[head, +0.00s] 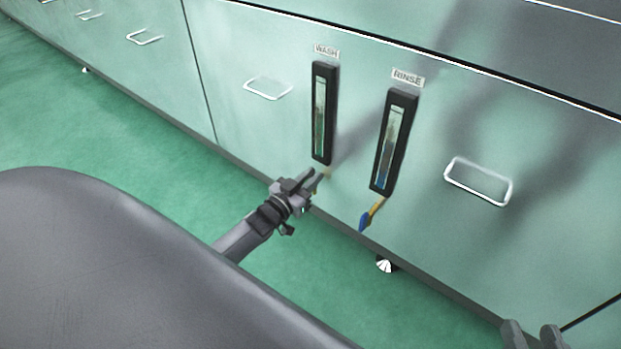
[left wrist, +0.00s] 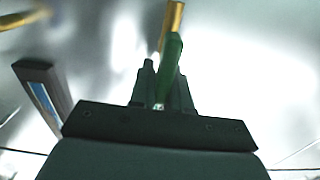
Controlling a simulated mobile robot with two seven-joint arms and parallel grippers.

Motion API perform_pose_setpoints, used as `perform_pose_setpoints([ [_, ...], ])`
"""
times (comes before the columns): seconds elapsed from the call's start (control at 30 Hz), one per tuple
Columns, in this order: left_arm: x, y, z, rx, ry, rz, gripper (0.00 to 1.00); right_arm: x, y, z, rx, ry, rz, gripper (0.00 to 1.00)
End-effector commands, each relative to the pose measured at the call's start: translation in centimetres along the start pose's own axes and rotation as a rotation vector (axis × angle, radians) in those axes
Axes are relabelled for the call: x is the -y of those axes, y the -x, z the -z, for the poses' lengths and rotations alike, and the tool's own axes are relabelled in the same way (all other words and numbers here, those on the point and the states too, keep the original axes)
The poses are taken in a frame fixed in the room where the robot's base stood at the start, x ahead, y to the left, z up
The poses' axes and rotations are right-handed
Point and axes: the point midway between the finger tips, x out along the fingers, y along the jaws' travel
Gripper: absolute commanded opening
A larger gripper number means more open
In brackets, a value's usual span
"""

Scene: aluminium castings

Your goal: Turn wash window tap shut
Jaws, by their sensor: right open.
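The wash window (head: 323,112) is a tall black-framed sight glass under the WASH label on the pale green panel. My left gripper (head: 317,182) is just below its lower end, covering most of the tap there; only a bit of brass shows. In the left wrist view, the tap's green handle (left wrist: 171,62) hangs roughly in line with its brass stem (left wrist: 174,17). It lies between or in front of the left gripper's fingers (left wrist: 163,82); whether they are shut on it I cannot tell. My right gripper (head: 535,338) is open, partly in frame at the lower right, away from the tap.
The rinse window (head: 392,140) stands just right, with a brass tap and blue handle (head: 366,217) below it. White wire handles (head: 268,89) (head: 479,182) stick out on both sides. A small foot (head: 384,265) stands under the panel. Green floor (head: 130,130) is clear at left.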

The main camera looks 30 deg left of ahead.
Motion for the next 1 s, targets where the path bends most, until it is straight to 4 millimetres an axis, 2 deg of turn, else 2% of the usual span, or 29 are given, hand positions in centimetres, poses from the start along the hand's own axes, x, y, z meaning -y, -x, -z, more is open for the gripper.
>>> perform_pose_setpoints([
  [0.27, -0.1, 0.0, 0.0, 0.0, -0.014, 0.0, 0.0, 0.0, 0.0, 0.0, 0.0, 0.0, 0.0, 0.43],
  [0.47, -0.3, 0.1, -0.1, 0.0, -0.087, 0.0, 0.0, 0.0, 0.0, 0.0, 0.0, -0.001, 0.001, 0.43],
  [1.0, -1.4, 0.1, -0.5, 0.0, -0.554, -0.001, 0.0, 0.0, 0.0, -0.1, 0.002, -0.001, 0.001, 0.43],
])
